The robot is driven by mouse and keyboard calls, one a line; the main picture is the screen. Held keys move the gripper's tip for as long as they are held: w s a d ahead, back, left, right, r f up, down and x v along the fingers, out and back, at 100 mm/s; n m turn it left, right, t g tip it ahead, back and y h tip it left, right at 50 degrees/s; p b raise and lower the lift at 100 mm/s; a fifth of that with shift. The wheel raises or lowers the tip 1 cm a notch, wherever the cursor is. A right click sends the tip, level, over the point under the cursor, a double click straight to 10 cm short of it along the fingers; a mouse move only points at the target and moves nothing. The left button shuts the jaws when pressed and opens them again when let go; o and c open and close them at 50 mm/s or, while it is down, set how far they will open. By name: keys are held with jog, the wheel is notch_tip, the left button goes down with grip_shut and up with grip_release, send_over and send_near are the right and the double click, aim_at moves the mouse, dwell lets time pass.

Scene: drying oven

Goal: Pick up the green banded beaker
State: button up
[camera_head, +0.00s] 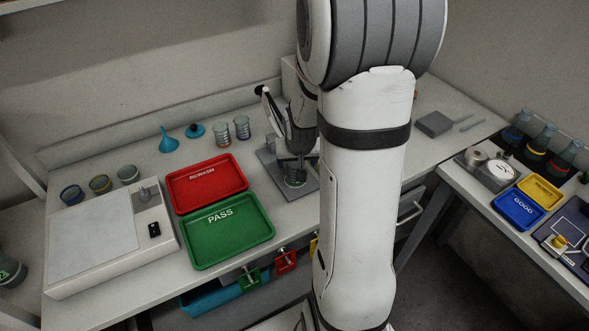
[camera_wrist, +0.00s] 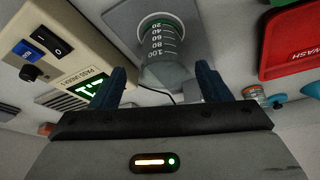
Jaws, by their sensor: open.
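The green banded beaker (camera_wrist: 160,45) is clear glass with white graduation marks. In the wrist view its green band shows near the top edge of the picture. My gripper (camera_wrist: 158,88) is open, with one dark blue finger on each side of the picture and the beaker ahead between them. My arm hides part of that area. I cannot tell whether the fingers touch the glass.
A red REWASH tray (camera_head: 206,183) and green PASS tray (camera_head: 228,229) lie left of the plate. Two beakers (camera_head: 242,128) and a blue funnel (camera_head: 168,140) stand behind. A boxy instrument with a green display (camera_wrist: 88,88) is close by in the wrist view.

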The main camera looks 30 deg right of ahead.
jog(key=x, duration=0.5)
jog(key=shift+w+a+f, duration=0.1)
jog(key=shift+a+f, duration=0.05)
jog(key=shift+f, duration=0.25)
jog(key=c, duration=1.2)
jog(key=shift+r, duration=0.2)
